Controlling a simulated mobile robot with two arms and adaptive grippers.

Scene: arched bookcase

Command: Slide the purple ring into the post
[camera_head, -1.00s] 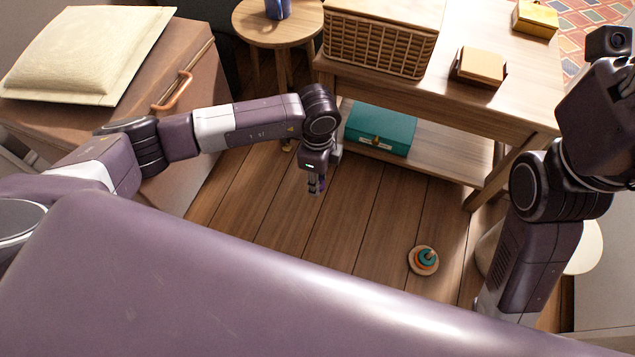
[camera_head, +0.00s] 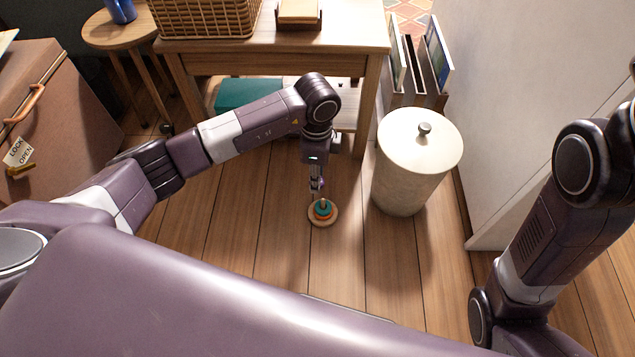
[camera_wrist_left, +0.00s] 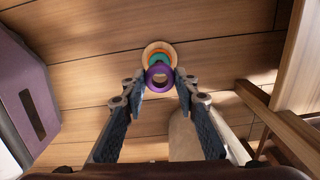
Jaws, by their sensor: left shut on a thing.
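My left gripper (camera_head: 316,188) points down, just above and slightly left of the stacking toy in the head view. Its fingers (camera_wrist_left: 161,80) are shut on the purple ring (camera_wrist_left: 159,86) in the left wrist view. The toy stands on the floor, with a round wooden base (camera_head: 332,220), an orange ring (camera_head: 321,215) and a teal ring (camera_head: 323,208) around its post. In the wrist view the purple ring overlaps the toy's wooden base (camera_wrist_left: 154,46) and teal ring (camera_wrist_left: 158,58) and hides part of them. The gap between ring and post is unclear. My right gripper is out of view.
A cream lidded bin (camera_head: 405,180) stands right of the toy. A wooden table (camera_head: 340,38) with a lower shelf and a teal box (camera_head: 243,93) is behind. A brown cabinet (camera_head: 60,110) is at left. The plank floor (camera_head: 250,240) in front is clear.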

